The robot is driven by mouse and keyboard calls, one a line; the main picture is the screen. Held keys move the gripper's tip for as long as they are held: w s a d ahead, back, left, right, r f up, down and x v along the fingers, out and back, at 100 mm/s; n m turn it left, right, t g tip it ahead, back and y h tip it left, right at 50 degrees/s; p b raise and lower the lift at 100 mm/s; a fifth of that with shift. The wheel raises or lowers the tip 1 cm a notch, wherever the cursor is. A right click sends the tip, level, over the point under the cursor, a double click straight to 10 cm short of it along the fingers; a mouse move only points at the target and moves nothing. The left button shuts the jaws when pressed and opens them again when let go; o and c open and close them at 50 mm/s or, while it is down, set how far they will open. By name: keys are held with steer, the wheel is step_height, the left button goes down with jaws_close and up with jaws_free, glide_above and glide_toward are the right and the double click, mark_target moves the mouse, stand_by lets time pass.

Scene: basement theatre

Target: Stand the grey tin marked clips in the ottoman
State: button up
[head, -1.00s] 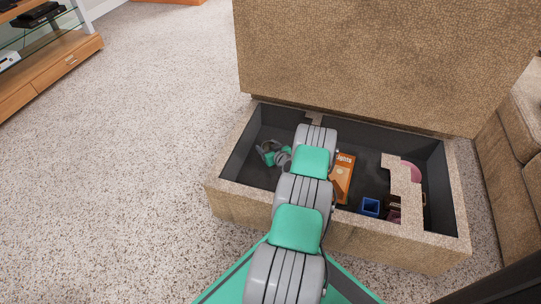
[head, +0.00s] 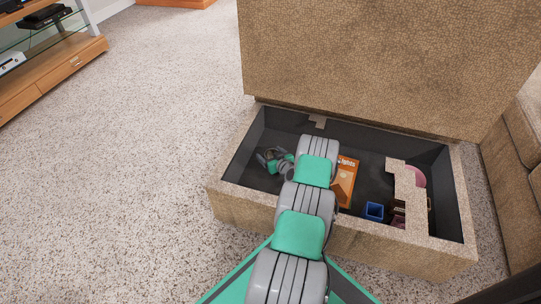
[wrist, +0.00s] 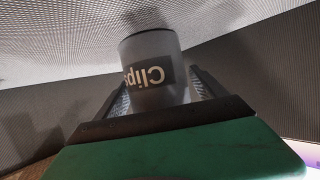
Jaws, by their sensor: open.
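The grey tin (wrist: 150,48) marked "Clips" is in the wrist view, with its label upside down in the picture. It is between the two fingers of my gripper (wrist: 160,90), which are open on either side of it. The tin's far end is at or close to a pale patterned surface; I cannot tell whether it touches. In the head view my gripper (head: 268,158) is down inside the left part of the open ottoman (head: 240,207). The tin cannot be made out clearly there.
Inside the ottoman, an orange box (head: 346,180) lies right of my arm. A blue open container (head: 374,211) and a pink item (head: 415,176) are further right. The raised lid (head: 380,65) stands behind. A sofa (head: 515,150) is close on the right; carpet is clear on the left.

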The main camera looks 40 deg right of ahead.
steer(key=shift+r, duration=0.25)
steer(key=p+v, duration=0.5)
steer(key=v, duration=0.6)
steer(key=w+a+r+n+g+y, duration=0.1)
steer(key=w+a+r+n+y, duration=0.3)
steer(key=w+a+r, duration=0.45)
steer(key=w+a+r+n+g+y, duration=0.1)
steer(key=a+r+n+g+y, duration=0.2)
steer(key=a+r, duration=1.1)
steer(key=s+a+r+m+g+h, duration=0.1)
steer(key=s+a+r+g, duration=0.25)
steer(key=a, duration=0.35)
steer(key=s+a+r+g, duration=0.2)
steer(key=s+a+r, duration=0.1)
steer(key=s+a, duration=0.3)
steer(key=s+a+r+m, duration=0.1)
steer(key=s+a+r, duration=0.1)
steer(key=s, duration=0.4)
steer(key=s+a+r+m+g+h, duration=0.1)
steer(key=s+a+r, duration=0.2)
steer(key=s, duration=0.4)
steer(key=shift+a+h, duration=0.3)
steer(key=shift+a, duration=0.5)
